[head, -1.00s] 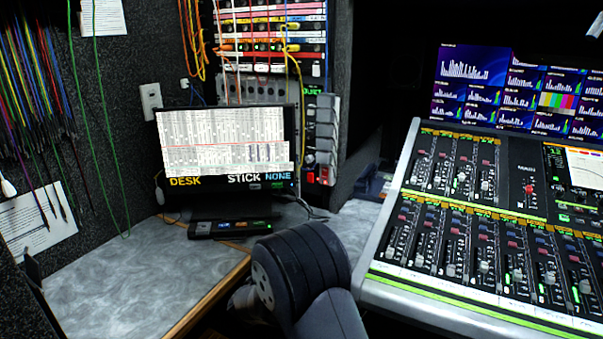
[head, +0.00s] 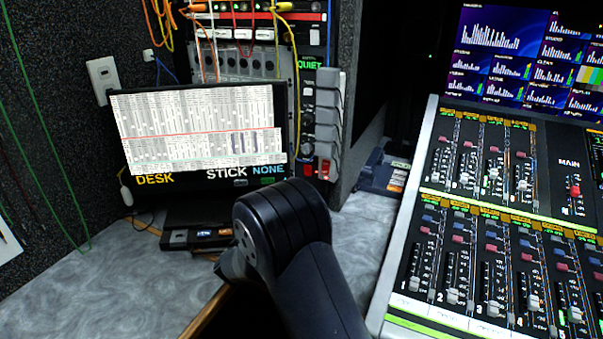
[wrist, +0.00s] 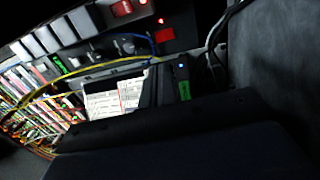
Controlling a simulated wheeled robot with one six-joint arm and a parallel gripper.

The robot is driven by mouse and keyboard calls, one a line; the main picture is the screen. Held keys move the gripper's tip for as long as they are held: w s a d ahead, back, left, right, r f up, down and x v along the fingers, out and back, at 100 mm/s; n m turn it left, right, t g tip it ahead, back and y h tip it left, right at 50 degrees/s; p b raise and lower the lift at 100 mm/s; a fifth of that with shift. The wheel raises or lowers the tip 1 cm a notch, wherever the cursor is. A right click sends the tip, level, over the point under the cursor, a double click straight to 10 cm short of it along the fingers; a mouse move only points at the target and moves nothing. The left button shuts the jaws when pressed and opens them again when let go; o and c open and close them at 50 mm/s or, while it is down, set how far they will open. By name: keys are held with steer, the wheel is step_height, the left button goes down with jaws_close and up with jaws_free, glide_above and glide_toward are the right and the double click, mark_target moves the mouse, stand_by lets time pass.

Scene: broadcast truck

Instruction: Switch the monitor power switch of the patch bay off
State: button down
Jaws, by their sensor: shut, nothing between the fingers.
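The patch bay (head: 238,62) is the rack with coloured cables behind the desk monitor. A red rocker switch (head: 325,169) sits low on its right side; it looks like the monitor power switch, but its label is unreadable. In the wrist view a red rocker (wrist: 122,8) shows at the top edge, beside a small lit red lamp (wrist: 160,20). Which way the rocker is tipped is too small to tell. My gripper (wrist: 180,130) is a dark shape across the bottom of the wrist view, shut and empty, apart from the switch. In the head view my arm hides it.
The desk monitor (head: 195,130) is lit and stands in front of the rack, left of the rocker. Loose cables (head: 293,85) hang down the rack. A mixing console (head: 412,205) fills the right. Bare grey desk (head: 120,285) lies at left.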

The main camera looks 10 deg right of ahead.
mark_target(307, 168)
steer(key=x, duration=1.4)
